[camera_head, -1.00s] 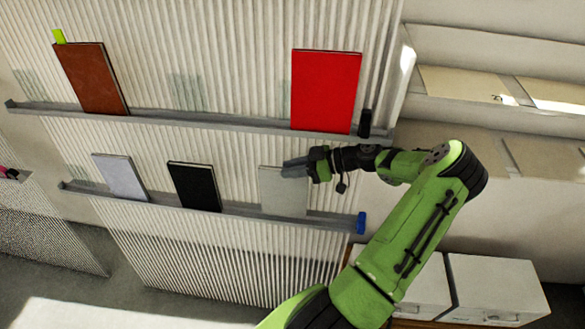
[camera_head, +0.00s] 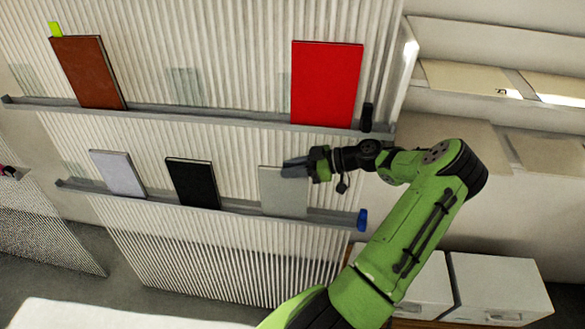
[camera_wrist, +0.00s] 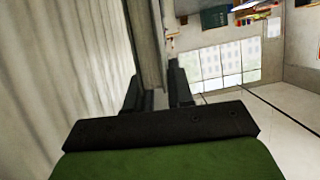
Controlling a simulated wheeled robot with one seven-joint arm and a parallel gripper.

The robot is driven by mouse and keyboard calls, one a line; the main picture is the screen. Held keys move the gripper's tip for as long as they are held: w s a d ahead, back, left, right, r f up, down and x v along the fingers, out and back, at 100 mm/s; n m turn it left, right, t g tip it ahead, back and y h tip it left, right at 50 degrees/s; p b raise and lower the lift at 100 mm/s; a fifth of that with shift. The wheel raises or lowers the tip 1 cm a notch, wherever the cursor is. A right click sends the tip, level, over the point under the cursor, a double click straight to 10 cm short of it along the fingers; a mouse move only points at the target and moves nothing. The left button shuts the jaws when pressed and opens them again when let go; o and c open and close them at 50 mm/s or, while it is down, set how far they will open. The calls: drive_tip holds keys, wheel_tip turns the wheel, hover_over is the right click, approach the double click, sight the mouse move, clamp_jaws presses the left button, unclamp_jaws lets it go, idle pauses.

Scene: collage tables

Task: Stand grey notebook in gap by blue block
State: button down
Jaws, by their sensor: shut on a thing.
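The grey notebook (camera_head: 284,197) is upright at the lower ledge, between the black notebook (camera_head: 191,184) and the blue block (camera_head: 362,220). Its bottom edge is at the ledge; I cannot tell if it rests there. The blue block is at the ledge's right end, with bare ledge between it and the notebook. My gripper (camera_head: 297,167) is shut on the notebook's upper right part, coming from the right. In the wrist view, my gripper's fingers (camera_wrist: 160,92) are on either side of a grey slab, the notebook (camera_wrist: 147,45). The blue block is not visible there.
The lower ledge (camera_head: 235,208) also holds a pale lilac notebook (camera_head: 118,174). The upper ledge (camera_head: 220,121) holds a brown notebook (camera_head: 89,72), a red one (camera_head: 326,84) and a small black block (camera_head: 367,117). Ribbed wall panel (camera_head: 235,75) stands close behind.

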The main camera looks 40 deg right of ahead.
drive_tip(key=shift+f, duration=0.35)
drive_tip(key=shift+r, duration=0.1)
drive_tip(key=c, duration=0.9)
unclamp_jaws()
drive_tip(key=s+d, duration=0.4)
drive_tip(key=s, duration=0.2)
drive_tip(key=shift+s+d, duration=0.25)
drive_tip(key=shift+d, duration=0.15)
idle(0.5)
